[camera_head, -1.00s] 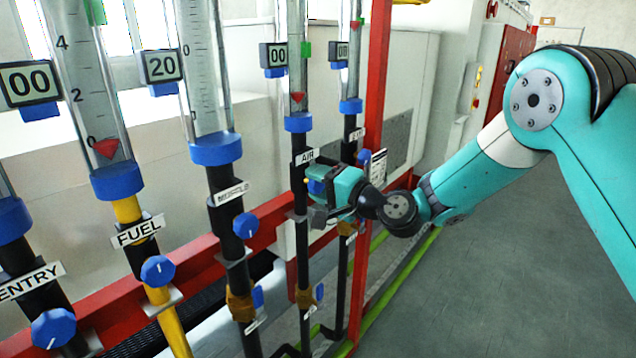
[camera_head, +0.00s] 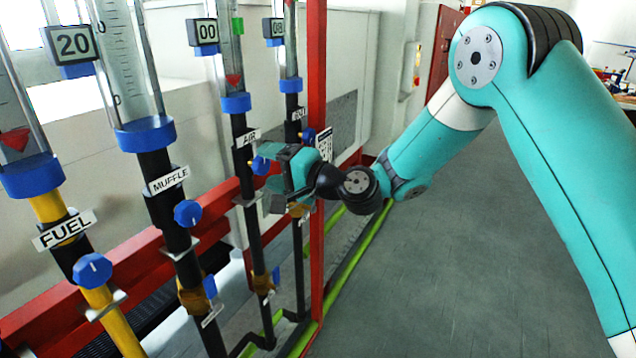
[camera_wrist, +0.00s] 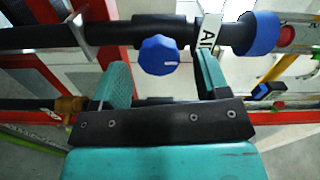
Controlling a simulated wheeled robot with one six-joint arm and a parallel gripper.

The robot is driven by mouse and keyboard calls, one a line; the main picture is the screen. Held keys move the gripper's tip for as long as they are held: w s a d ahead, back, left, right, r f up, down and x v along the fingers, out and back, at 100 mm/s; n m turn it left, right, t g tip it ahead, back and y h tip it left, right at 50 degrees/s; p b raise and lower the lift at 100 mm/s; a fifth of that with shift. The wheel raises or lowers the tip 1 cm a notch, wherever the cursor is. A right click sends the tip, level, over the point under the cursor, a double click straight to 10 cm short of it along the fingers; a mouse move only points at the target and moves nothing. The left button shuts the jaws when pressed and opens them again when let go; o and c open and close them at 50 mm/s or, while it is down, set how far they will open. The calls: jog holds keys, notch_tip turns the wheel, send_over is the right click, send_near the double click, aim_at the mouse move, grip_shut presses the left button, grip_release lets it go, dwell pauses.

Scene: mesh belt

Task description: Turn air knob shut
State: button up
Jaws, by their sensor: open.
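The blue air knob (camera_head: 260,165) sits on the dark pipe below the AIR label (camera_head: 249,138). In the wrist view the air knob (camera_wrist: 159,55) lies between and just beyond the two fingers, nearer the left one, with no clear contact. My gripper (camera_head: 272,178) is open and empty at the knob, and its two teal fingers show apart in the wrist view (camera_wrist: 160,82). The air tube (camera_head: 233,62) above has a red marker near its bottom, and its display (camera_head: 204,34) reads 00.
The muffle knob (camera_head: 187,213) and fuel knob (camera_head: 92,269) are on pipes to the left. A red post (camera_head: 316,90) stands close behind my wrist. Another tube and pipe run just right of the air pipe. The floor (camera_head: 440,250) at right is clear.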

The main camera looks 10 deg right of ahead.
jog(key=b+v, duration=0.6)
jog(key=v, duration=0.8)
jog(key=shift+s+d, duration=0.25)
jog(key=shift+d, duration=0.05)
jog(key=s+a+f+n+g+h, duration=0.2)
jog(key=s+a+n+g, duration=0.3)
jog(key=s+n+g, duration=0.55)
jog(key=s+d+f+n+h, duration=0.1)
jog(key=s+d+h, duration=0.3)
jog(key=s, duration=0.3)
jog(key=s+d+f+n+h, duration=0.1)
jog(key=s+d+h, duration=0.3)
jog(key=s, duration=0.4)
jog(key=shift+f, duration=0.35)
